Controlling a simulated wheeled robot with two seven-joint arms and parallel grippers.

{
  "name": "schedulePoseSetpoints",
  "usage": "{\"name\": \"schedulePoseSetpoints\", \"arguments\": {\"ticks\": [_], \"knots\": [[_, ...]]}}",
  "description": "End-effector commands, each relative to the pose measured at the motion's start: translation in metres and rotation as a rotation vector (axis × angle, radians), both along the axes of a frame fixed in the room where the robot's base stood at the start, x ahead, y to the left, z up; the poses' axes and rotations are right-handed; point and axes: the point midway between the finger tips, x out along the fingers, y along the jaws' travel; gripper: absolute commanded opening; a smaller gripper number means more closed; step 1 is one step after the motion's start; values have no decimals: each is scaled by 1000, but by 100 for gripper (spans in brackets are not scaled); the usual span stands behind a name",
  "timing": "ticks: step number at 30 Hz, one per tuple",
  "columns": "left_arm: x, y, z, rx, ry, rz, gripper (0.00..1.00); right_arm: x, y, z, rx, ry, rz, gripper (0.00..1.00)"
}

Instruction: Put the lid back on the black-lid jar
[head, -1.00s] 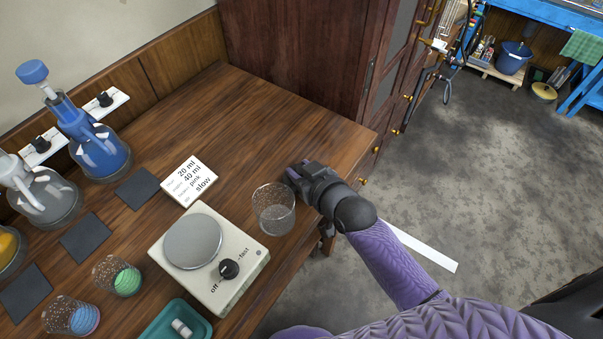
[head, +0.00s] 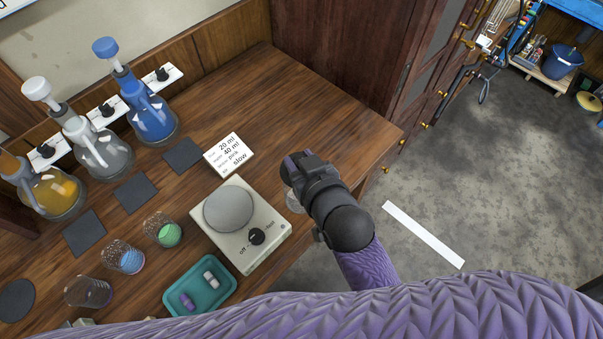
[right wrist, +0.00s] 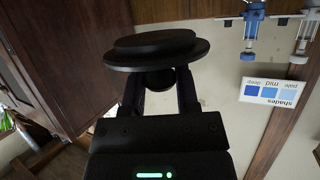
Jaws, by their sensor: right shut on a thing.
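My right gripper (head: 304,165) is over the right end of the wooden bench in the head view. In the right wrist view my right gripper (right wrist: 160,84) is shut on the knob of a round black lid (right wrist: 155,48). My left gripper is not in view.
Left of my right gripper are a stirrer plate (head: 262,253), a note card (head: 229,155) and a teal tray (head: 226,292). Several glasses, dark mats and flasks stand farther left. The bench behind the card is clear. A dark cabinet (head: 345,50) rises at the back right.

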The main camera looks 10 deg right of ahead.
Motion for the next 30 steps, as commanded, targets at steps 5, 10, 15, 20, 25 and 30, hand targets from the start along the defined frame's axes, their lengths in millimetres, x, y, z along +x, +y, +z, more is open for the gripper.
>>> {"name": "schedulePoseSetpoints", "arguments": {"ticks": [5,10,15,20,25,30], "knots": [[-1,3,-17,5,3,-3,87,0,0,-38,-1,2,0,0],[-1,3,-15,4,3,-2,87,0,0,-38,0,-1,0,0],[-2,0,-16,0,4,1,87,0,0,-40,0,-1,0,0],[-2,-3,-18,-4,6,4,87,0,0,-45,0,1,0,0],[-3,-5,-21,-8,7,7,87,0,0,-50,0,0,0,0],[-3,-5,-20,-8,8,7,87,0,0,-49,0,0,0,58]]}}
